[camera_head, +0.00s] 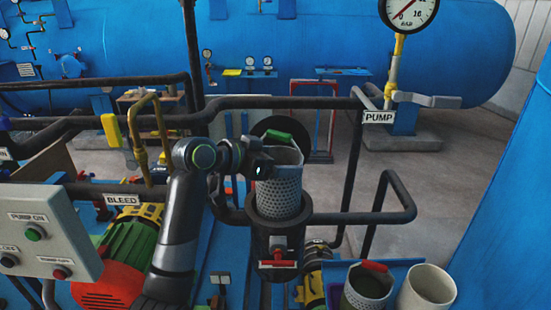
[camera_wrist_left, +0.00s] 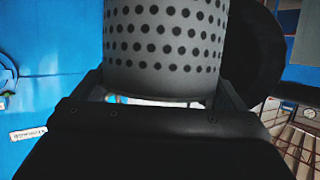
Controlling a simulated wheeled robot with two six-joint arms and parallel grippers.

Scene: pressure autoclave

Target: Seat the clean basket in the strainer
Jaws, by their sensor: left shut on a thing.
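The clean basket (camera_head: 279,192) is a grey perforated cylinder with a green handle (camera_head: 284,138). It stands roughly upright at the strainer (camera_head: 262,228), a black upright cylinder with a red valve handle low on its front. The basket's lower end is hidden at the strainer's mouth, while most of its wall shows above; I cannot tell how deep it sits. My left gripper (camera_head: 262,167) is shut on the basket at its upper left side. In the left wrist view the basket's perforated wall (camera_wrist_left: 165,45) lies between the fingers (camera_wrist_left: 158,98). My right gripper is out of view.
A black round disc (camera_head: 299,129) stands behind the basket. A second basket with a red handle (camera_head: 375,267) and a white cylindrical container (camera_head: 428,287) stand at the lower right by a blue tray. Black pipes (camera_head: 360,218) run beside the strainer. A control box (camera_head: 45,235) is at left.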

